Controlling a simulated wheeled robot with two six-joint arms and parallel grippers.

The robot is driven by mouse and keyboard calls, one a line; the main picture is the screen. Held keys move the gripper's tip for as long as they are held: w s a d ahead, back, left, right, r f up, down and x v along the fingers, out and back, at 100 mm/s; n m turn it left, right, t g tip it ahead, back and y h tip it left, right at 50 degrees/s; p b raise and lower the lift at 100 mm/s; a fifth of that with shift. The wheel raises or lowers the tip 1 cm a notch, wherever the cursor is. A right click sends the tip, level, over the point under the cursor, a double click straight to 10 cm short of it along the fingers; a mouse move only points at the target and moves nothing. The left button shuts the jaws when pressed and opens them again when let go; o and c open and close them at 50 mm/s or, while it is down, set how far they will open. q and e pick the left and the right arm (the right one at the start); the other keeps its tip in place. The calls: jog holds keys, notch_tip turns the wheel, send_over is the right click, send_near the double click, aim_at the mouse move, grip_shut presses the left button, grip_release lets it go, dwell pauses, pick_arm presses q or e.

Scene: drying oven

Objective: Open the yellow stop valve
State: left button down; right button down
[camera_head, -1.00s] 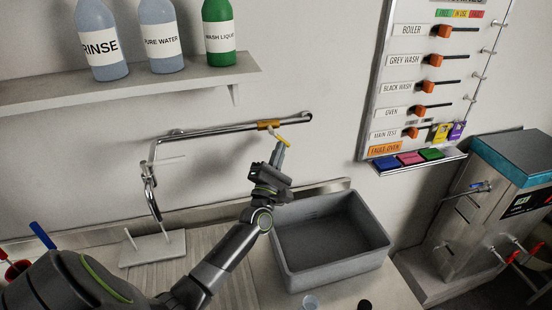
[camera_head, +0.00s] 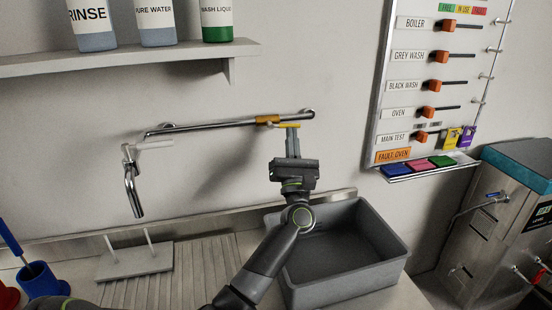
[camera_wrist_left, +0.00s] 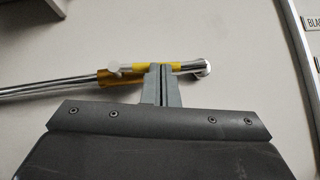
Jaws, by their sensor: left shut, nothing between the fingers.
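The yellow stop valve (camera_head: 267,120) sits on a chrome wall pipe and also shows in the left wrist view (camera_wrist_left: 106,78). Its lever has a yellow sleeve (camera_head: 284,126) and lies nearly along the pipe, pointing right; the sleeve also shows in the wrist view (camera_wrist_left: 138,69). My left gripper (camera_head: 292,128) is shut and empty. Its fingertips (camera_wrist_left: 161,68) overlap the lever's sleeve and hide part of it; I cannot tell if they touch. My right gripper is in neither view.
A grey basin (camera_head: 345,288) stands below the valve. A shelf (camera_head: 130,62) with bottles is above left. A chrome spout (camera_head: 132,190) hangs left of the arm. A switch board (camera_head: 381,120) is on the wall at right, above a metal unit (camera_head: 480,230).

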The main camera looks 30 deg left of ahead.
pick_arm(q)
jog(key=shift+w+r, duration=0.1)
jog(key=shift+r, duration=0.2)
dwell(0.4)
